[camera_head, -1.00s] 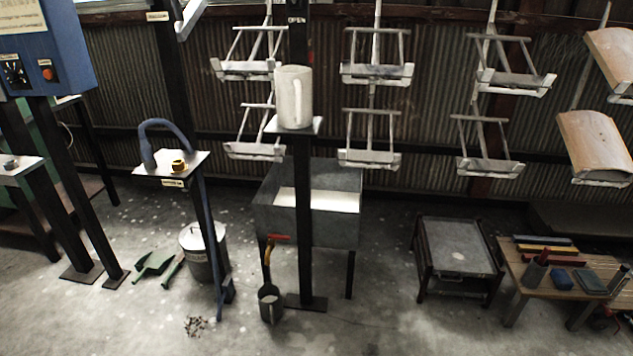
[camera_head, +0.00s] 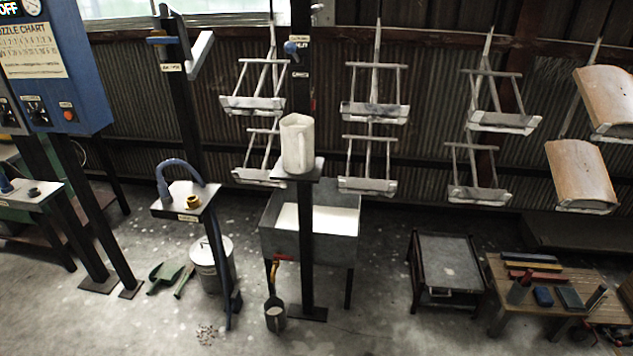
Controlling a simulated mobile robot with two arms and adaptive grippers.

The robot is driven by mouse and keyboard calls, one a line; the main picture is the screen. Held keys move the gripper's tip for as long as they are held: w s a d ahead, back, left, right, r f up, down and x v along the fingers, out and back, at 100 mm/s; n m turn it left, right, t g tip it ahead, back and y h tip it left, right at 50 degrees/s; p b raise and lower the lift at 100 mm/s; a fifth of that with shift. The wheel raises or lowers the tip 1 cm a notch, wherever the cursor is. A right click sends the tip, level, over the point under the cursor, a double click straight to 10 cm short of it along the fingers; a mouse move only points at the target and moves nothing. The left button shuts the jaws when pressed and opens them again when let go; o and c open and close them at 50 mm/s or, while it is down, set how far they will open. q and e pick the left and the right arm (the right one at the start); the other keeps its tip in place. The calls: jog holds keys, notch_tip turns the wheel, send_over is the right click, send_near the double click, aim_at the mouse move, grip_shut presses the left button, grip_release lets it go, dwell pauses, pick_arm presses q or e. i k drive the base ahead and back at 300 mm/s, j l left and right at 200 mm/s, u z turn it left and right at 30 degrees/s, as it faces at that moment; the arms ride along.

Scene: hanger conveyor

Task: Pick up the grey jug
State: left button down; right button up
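A pale grey jug (camera_head: 297,145) stands upright on a small shelf plate (camera_head: 298,172) on a dark post in the middle of the head view. Neither of my grippers shows in this view, and nothing is touching the jug apart from the shelf.
Behind the post stands a grey metal tank (camera_head: 335,232) with pale contents. White hangers (camera_head: 375,110) hang behind and right. A stand with a blue hose (camera_head: 185,197) is on the left, beside a lidded bin (camera_head: 210,258). A low table (camera_head: 560,280) is at right. Floor in front is mostly clear.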

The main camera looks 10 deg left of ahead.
aim_at(274, 307)
jog(key=z, duration=11.4)
